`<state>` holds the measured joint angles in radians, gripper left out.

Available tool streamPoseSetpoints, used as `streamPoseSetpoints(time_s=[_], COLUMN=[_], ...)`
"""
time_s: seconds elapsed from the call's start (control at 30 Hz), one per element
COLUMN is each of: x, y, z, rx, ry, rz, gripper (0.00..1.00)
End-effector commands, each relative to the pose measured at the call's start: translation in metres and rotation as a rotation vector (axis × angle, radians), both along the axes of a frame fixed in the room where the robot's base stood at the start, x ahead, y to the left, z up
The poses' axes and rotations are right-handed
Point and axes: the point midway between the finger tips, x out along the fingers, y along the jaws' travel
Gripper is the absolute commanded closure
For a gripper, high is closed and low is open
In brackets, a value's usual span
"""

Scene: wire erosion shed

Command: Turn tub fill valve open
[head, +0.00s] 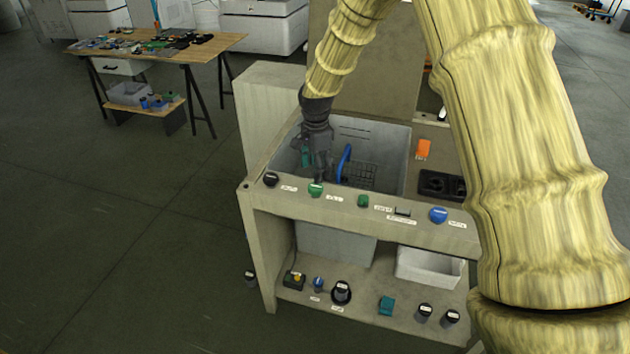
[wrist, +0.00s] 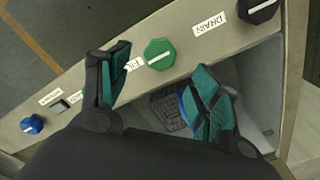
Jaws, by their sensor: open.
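The tub fill valve is a green knob (head: 316,189) on the front rail of the bench, beside a white label. In the wrist view the green knob (wrist: 158,50) shows a white pointer line, slanted, and the label beside it is partly hidden by a finger. My gripper (head: 314,164) is over the tub's front edge, just behind the knob. In the wrist view my gripper (wrist: 162,70) is open and empty, its teal-padded fingers spread with the knob showing beyond the gap between them. I see no contact with the knob. The grey tub (head: 390,150) is behind the rail.
A black knob (head: 270,179) labelled DRAIN in the wrist view is left of the green knob. A small green control (head: 363,201) and blue knob (head: 438,214) are to the right. A blue handle (head: 343,163) rises from a basket in the tub, close to my gripper.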

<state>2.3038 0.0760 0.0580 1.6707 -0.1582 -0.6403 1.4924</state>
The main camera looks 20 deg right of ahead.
Motion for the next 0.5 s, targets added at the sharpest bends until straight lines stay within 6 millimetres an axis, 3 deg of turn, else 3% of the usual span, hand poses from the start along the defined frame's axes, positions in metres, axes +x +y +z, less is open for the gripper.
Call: streamPoseSetpoints(time_s=[0.5], x=[0.0], y=[0.002], z=[-0.058], rx=[0.001], ry=[0.001], rz=[0.002], gripper=[0.36])
